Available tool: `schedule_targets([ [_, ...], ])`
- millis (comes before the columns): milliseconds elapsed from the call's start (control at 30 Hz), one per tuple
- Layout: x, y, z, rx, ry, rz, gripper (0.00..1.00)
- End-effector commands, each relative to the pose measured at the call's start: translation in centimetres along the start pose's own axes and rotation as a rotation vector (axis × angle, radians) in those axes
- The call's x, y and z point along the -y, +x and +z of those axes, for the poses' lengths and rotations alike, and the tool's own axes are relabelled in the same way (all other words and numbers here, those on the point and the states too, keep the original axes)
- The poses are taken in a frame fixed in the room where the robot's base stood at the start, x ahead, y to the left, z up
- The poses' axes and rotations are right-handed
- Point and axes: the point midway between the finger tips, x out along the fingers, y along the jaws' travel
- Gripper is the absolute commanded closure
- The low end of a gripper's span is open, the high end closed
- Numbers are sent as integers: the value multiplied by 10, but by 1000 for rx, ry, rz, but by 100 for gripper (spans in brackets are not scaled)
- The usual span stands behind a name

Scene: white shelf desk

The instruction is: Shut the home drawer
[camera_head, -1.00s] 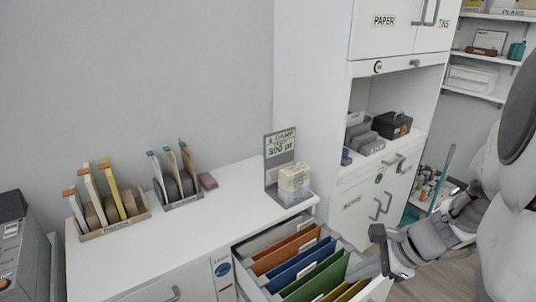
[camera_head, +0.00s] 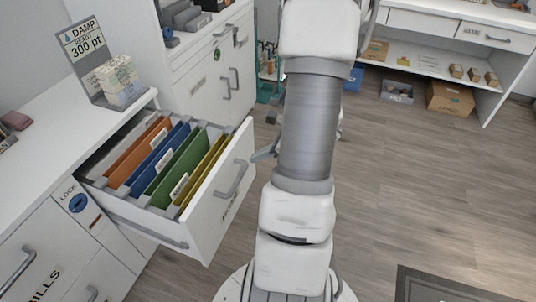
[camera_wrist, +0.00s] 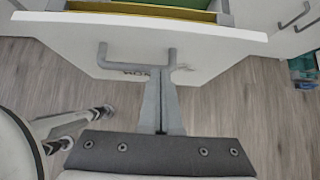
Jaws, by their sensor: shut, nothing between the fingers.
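The open drawer (camera_head: 213,215) is pulled well out of the white desk, with hanging files in orange, blue, green and yellow in it. Its front panel also shows in the wrist view (camera_wrist: 225,50). A grey bar handle (camera_head: 234,178) is on the front, and also shows in the wrist view (camera_wrist: 120,66). Lettering below the handle is partly hidden and unreadable. My gripper (camera_head: 264,153) is in front of the drawer, partly hidden by my arm. In the wrist view my gripper (camera_wrist: 160,72) has its fingers together, overlapping the handle's right part. I cannot tell whether they touch it.
A white cabinet (camera_head: 205,90) stands behind the drawer. Wooden floor (camera_head: 420,165) is open to the right. A dark mat (camera_head: 440,288) lies at lower right.

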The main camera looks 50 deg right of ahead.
Motion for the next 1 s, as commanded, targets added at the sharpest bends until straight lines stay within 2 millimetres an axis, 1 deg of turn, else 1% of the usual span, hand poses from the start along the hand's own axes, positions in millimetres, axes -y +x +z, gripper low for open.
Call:
schedule_targets([
  [33,-1,15,-3,0,-1,3,100],
  [133,-1,34,-3,0,0,4,100],
  [200,0,41,8,0,-5,2,100],
  [300,0,49,18,0,-4,1,100],
  [500,0,57,28,1,-2,0,100],
  [1000,0,60,31,0,-2,1,100],
])
